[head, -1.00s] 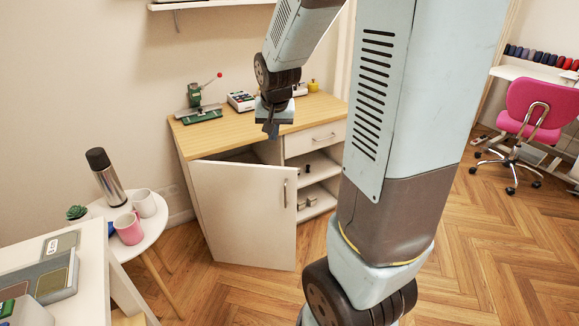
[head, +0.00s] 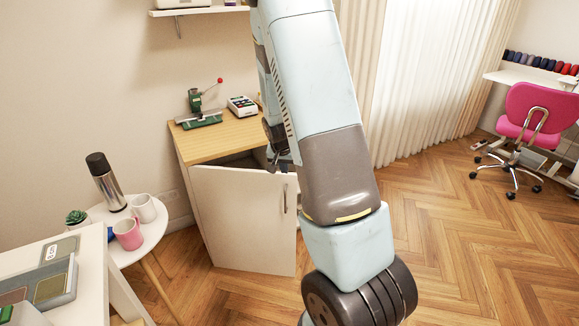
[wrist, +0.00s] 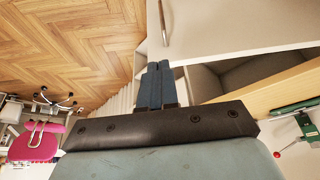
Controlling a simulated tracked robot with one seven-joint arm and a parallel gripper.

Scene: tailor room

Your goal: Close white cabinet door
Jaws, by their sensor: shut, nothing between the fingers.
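The white cabinet door (head: 240,222) stands open, swung out from the front of the wooden-topped cabinet (head: 225,138). Its vertical handle (head: 285,198) is near the free edge. My gripper (head: 280,165) is at the top of the door near that edge, partly hidden by my arm in the head view. In the wrist view, my gripper (wrist: 155,70) has its fingers together and empty, beside the door (wrist: 240,25) and close to its top edge. The door's handle (wrist: 164,22) lies ahead of the fingertips. I cannot tell whether they touch the door.
A small round white table (head: 150,235) with mugs and a flask (head: 105,182) stands left of the cabinet. A green press (head: 202,108) sits on the cabinet top. A pink chair (head: 535,112) is at the right. The wood floor (head: 450,230) right of my arm is clear.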

